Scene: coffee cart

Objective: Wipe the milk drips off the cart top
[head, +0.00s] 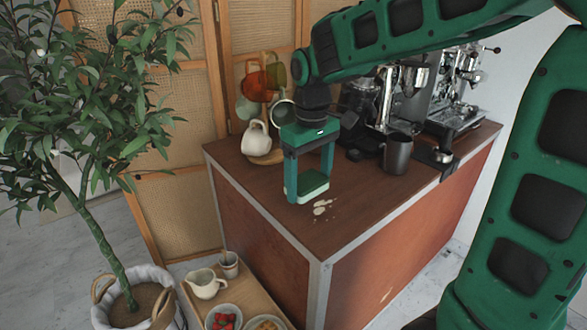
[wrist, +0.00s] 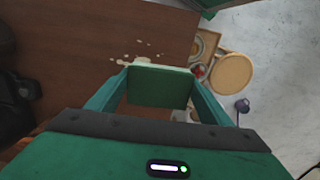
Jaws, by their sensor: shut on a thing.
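My gripper (head: 309,184) is shut on a sponge (head: 312,181) with a green upper side and a pale underside. The sponge sits between the two fingers, low over the wooden cart top (head: 257,196); I cannot tell whether it touches the surface. The milk drips (head: 322,207) are cream-coloured spots and a larger blotch just in front and to the right of the sponge in the head view. In the wrist view the sponge (wrist: 160,87) spans the fingers (wrist: 160,90), and the drips (wrist: 138,59) lie just beyond it.
A mug tree (head: 267,155) with several mugs stands at the back left of the cart. A dark cup (head: 397,154) and the coffee machine (head: 415,90) stand to the right. A low wooden tray (head: 256,292) with a jug (head: 206,284) and food lies below the cart's left side.

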